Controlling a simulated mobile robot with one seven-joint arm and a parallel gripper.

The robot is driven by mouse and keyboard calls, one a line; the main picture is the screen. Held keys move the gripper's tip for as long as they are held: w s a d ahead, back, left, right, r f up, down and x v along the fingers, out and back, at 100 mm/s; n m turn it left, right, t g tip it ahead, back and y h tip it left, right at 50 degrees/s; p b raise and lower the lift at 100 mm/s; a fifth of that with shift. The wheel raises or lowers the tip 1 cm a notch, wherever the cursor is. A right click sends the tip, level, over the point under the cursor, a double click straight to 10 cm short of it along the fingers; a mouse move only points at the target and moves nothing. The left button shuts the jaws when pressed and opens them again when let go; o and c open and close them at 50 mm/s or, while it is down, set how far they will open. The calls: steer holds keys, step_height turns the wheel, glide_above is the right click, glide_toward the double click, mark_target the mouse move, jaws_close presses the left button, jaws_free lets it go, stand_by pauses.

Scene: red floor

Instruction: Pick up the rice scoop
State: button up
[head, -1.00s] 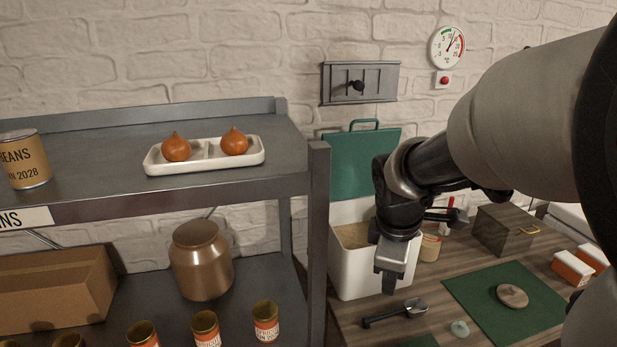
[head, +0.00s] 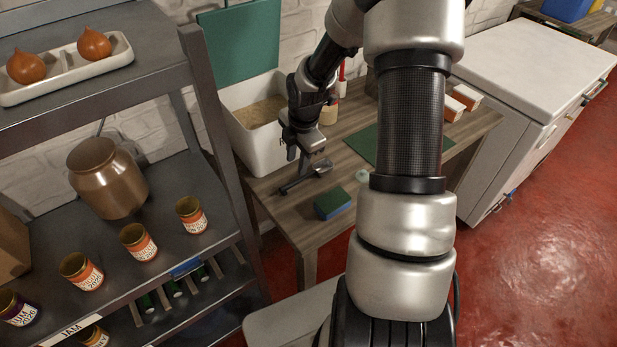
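The rice scoop (head: 320,168), with a dark handle and a metallic bowl, lies on the wooden table in front of the white rice bin (head: 263,165). My gripper (head: 298,161) points down just above the scoop, over its handle side. Its two fingers look apart, with nothing seen between them. The small size of the view hides whether a fingertip touches the scoop. The bin stands with its green lid raised and rice inside.
A blue-green sponge (head: 333,204) lies near the table's front edge, right of the scoop. A green mat (head: 362,143) lies beyond, partly behind my arm. A metal shelf (head: 215,140) with jars stands close on the left. A white chest (head: 530,75) stands right.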

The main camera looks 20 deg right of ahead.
mark_target(295, 181)
steer(key=f, duration=0.3)
steer(key=shift+w+a+f, duration=0.1)
steer(key=shift+w+f, duration=0.1)
steer(key=shift+w, duration=0.1)
steer(key=shift+w+f+b, duration=0.15)
steer(key=shift+f+b, duration=0.2)
steer(key=shift+f, duration=2.35)
steer(key=shift+c, duration=0.5)
jaws_close()
